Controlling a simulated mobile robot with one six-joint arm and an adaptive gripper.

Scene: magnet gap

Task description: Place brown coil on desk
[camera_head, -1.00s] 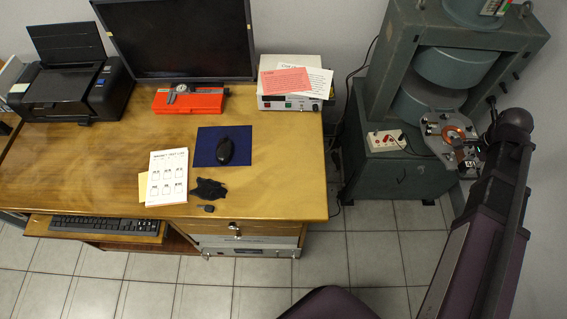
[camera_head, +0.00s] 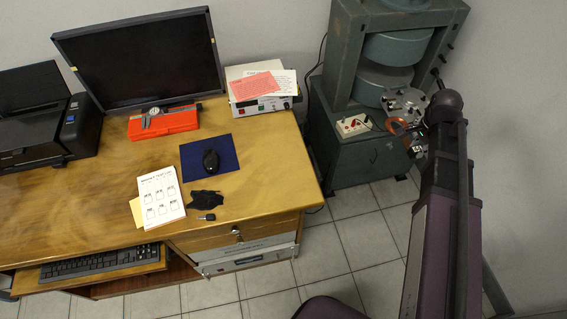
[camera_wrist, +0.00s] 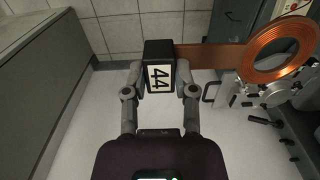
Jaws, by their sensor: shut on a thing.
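The brown coil (camera_wrist: 251,66) is a copper-coloured ring on a flat brown strip that ends in a black block labelled 44. My gripper (camera_wrist: 160,76) is shut on that block, with one finger on each side. In the head view the coil (camera_head: 395,129) shows small beside the magnet's metal fitting, held off by my gripper (camera_head: 418,144), which is partly hidden by my arm. I cannot tell whether coil and fitting touch. The wooden desk (camera_head: 105,190) stands to the left, apart from the coil.
The desk holds a monitor, red case (camera_head: 168,122), blue mat (camera_head: 190,163), papers and a black cloth. Its front right top is bare.

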